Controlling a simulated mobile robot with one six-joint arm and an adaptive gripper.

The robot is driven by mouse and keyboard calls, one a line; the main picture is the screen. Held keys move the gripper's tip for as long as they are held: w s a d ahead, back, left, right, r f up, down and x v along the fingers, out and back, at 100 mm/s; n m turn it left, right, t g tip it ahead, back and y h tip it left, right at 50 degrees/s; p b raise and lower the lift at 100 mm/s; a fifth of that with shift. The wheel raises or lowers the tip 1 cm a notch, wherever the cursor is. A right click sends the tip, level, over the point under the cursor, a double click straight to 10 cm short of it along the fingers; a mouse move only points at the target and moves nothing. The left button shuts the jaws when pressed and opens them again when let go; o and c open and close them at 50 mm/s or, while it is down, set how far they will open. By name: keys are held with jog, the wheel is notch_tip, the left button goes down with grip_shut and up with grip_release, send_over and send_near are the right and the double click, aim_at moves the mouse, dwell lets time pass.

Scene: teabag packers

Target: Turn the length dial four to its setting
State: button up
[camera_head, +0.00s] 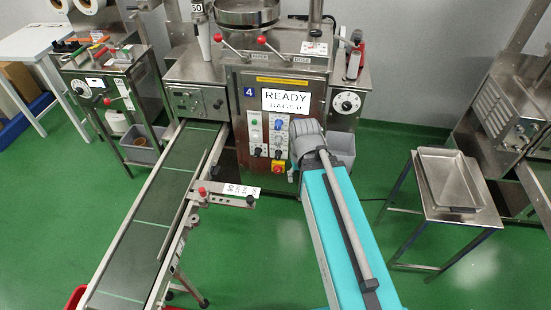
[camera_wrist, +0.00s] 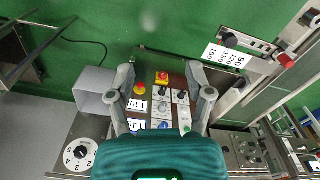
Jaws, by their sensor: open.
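In the wrist view the panel's black knobs (camera_wrist: 180,97) and red-on-yellow stop button (camera_wrist: 162,77) lie between my fingers. The knob labels are too small to tell which is the length dial. A round white numbered dial (camera_head: 347,102) sits on the box right of the panel; it also shows at lower left in the wrist view (camera_wrist: 80,155). My gripper (camera_wrist: 167,82) is open and empty, its fingers spread across the panel.
A conveyor (camera_head: 150,215) runs toward the front left. A grey bin (camera_head: 341,150) stands under the machine at right. A steel tray table (camera_head: 450,180) stands farther right. Green floor is clear between.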

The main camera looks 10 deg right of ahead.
jog(key=w+d+f+t+h+b, duration=0.1)
jog(key=w+f+b, duration=0.1)
jog(key=f+b, duration=0.2)
jog(key=w+d+f+t+h+b, duration=0.1)
jog(key=w+d+f+b, duration=0.1)
jog(key=w+f+b, duration=0.1)
jog(key=w+d+f+m+t+h+b, duration=0.1)
jog(key=w+f+h+b, duration=0.1)
jog(key=f+b, duration=0.3)
jog(key=shift+w+d+f+b, duration=0.4)
jog(key=shift+w+b, duration=0.2)
jog(key=shift+b, duration=0.65)
jog(key=n+t+h+b, duration=0.2)
jog(key=n+t+b, duration=0.8)
jog(key=b, duration=3.4)
send_near(277, 158)
jog(key=s+f+m+t, duration=0.3)
jog(key=s+m+t, duration=0.1)
jog(key=shift+a+f, duration=0.15)
jog(key=shift+w, duration=0.1)
jog(key=shift+x, duration=6.8)
jog(key=shift+a, duration=0.15)
